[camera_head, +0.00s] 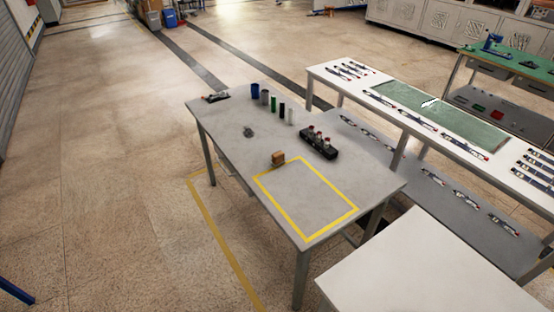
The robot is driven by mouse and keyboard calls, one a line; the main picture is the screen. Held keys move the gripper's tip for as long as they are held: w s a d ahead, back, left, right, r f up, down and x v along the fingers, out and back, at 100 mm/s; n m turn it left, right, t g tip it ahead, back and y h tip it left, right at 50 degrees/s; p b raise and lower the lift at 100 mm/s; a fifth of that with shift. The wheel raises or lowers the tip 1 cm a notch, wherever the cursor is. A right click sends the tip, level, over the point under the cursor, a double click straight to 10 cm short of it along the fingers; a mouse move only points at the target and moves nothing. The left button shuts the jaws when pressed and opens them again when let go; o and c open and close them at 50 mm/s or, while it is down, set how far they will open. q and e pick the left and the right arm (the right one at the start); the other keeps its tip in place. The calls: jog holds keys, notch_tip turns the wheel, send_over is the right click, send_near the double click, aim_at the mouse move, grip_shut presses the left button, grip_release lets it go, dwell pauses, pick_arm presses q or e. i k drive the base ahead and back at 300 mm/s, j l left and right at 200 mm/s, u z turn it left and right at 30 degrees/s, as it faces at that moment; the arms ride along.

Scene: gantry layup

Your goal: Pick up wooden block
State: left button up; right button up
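The wooden block (278,158) is a small brown block. It sits on the grey table (228,137), by the far corner of a yellow taped rectangle (305,197) marked on the table top. Nothing touches the block. Neither of my grippers shows in the head view.
Several cylinders (273,104) stand in a row at the table's back, with a black rack (318,143) of small bottles to their right. A small grey item (248,132) lies left of centre. A white table (430,270) stands front right. Open floor (110,190) lies left.

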aim_at(278, 157)
jog(key=i+j+z, duration=0.1)
jog(key=z, duration=0.45)
jog(key=i+j+z, duration=0.2)
jog(key=j, duration=0.15)
jog(key=i+j+z, duration=0.15)
jog(key=j, duration=0.25)
jog(key=i+j+z, duration=0.2)
jog(key=j, duration=0.2)
jog(key=j+z, duration=0.15)
jog(key=j, duration=0.25)
